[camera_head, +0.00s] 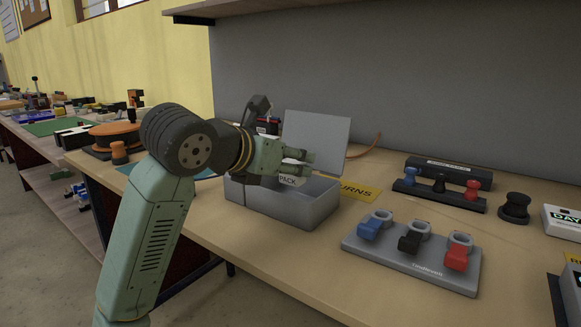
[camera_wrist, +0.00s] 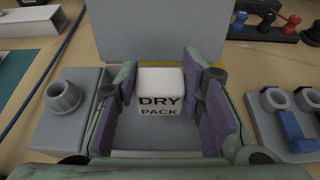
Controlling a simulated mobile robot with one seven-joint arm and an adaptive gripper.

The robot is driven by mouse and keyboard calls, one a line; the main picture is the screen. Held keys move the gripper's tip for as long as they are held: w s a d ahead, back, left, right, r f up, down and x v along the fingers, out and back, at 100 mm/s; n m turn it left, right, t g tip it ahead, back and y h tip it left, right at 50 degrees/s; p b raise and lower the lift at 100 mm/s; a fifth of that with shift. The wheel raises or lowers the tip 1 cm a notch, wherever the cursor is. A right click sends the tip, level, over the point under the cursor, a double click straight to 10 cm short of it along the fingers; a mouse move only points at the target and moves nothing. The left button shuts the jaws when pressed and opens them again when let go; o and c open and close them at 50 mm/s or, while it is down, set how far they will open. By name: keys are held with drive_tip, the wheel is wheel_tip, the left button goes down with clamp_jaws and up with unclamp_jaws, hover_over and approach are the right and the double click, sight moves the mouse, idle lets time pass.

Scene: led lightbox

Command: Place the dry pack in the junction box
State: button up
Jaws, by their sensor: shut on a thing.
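The white dry pack (camera_head: 288,181), a small block with black lettering, shows under my gripper in the head view and between the fingers in the wrist view (camera_wrist: 160,92). My gripper (camera_head: 301,162) is shut on it, with one finger on each side (camera_wrist: 160,75). The grey junction box (camera_head: 310,208) stands on the bench with its lid (camera_head: 318,137) raised at the back. The pack is over or inside the box's opening. Whether it touches the floor of the box is hidden.
A grey board (camera_head: 405,262) with blue, black and red clips lies to the right of the box. A yellow sign (camera_head: 358,191) lies behind it. A dark rack (camera_head: 440,185) and a black knob (camera_head: 514,207) stand further right. Bare bench lies between them.

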drive_tip(key=shift+f, duration=0.8)
drive_tip(key=shift+f+b, duration=0.6)
drive_tip(key=shift+f, duration=0.05)
drive_tip(key=o, duration=1.1)
drive_tip(key=shift+r, duration=0.1)
drive_tip(key=shift+r, duration=0.2)
drive_tip(key=v, duration=1.2)
drive_tip(key=shift+r, duration=0.25)
